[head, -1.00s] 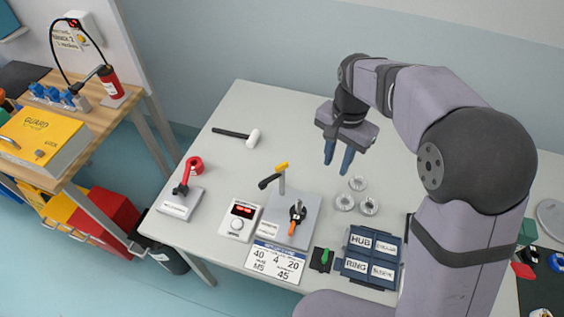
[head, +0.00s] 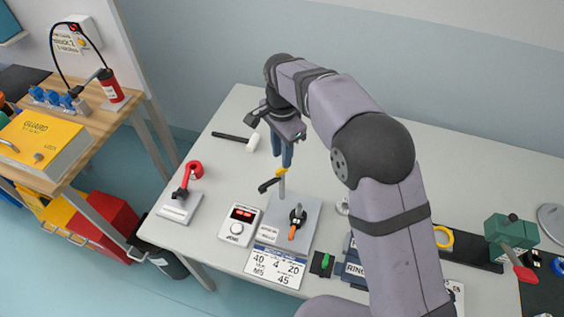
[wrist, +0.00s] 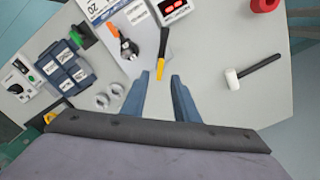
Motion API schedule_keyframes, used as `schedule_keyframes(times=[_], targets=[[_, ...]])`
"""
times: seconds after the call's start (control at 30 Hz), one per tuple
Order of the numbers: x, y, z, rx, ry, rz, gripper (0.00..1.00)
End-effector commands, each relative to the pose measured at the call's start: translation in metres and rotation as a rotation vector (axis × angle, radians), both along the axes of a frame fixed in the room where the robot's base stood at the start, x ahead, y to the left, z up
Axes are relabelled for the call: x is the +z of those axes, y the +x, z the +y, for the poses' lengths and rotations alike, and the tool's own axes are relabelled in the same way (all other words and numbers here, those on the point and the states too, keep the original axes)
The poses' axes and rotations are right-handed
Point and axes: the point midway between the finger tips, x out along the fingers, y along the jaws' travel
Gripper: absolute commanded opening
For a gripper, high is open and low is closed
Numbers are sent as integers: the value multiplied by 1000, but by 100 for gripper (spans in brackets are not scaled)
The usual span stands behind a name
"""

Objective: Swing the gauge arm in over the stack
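The gauge arm (head: 267,185) is a short black bar with a yellow end, on top of a thin upright post on a grey plate (head: 306,207). It points left, away from the stack (head: 297,215), a dark piece with an orange handle on the same plate. In the wrist view the yellow end (wrist: 160,68) lies between my fingertips, and the stack (wrist: 127,48) is to its left. My gripper (head: 287,163) is above the post, its blue fingers pointing down. In the wrist view my gripper (wrist: 160,78) is open; contact with the yellow end cannot be told.
A white-headed mallet (head: 250,142) lies behind the plate. A red-topped stand (head: 180,205) and a white display box (head: 239,224) stand to the left. Silver rings (wrist: 108,98) and blue labelled bins (wrist: 62,66) are on the other side, partly hidden by my arm in the head view.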

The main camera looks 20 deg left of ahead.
Motion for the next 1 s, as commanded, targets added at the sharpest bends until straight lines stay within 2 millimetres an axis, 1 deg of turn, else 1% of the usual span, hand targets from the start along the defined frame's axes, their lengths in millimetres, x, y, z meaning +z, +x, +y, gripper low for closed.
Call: schedule_keyframes(times=[0.2, 0.4, 0.53, 0.77, 0.8, 0.87, 0.9, 1.0], targets=[[-27, -1, -1, 0, -2, 3, 27], [-44, 0, -1, 0, -1, 1, 27], [-49, 0, -1, 0, -1, 1, 27], [-49, 0, -1, 0, 0, 0, 27], [-49, 0, -1, 0, 0, 0, 18], [-49, 0, -1, 0, 0, 0, 3], [-49, 0, -1, 0, 0, 0, 0], [-49, 0, -1, 1, 0, 0, 0]])
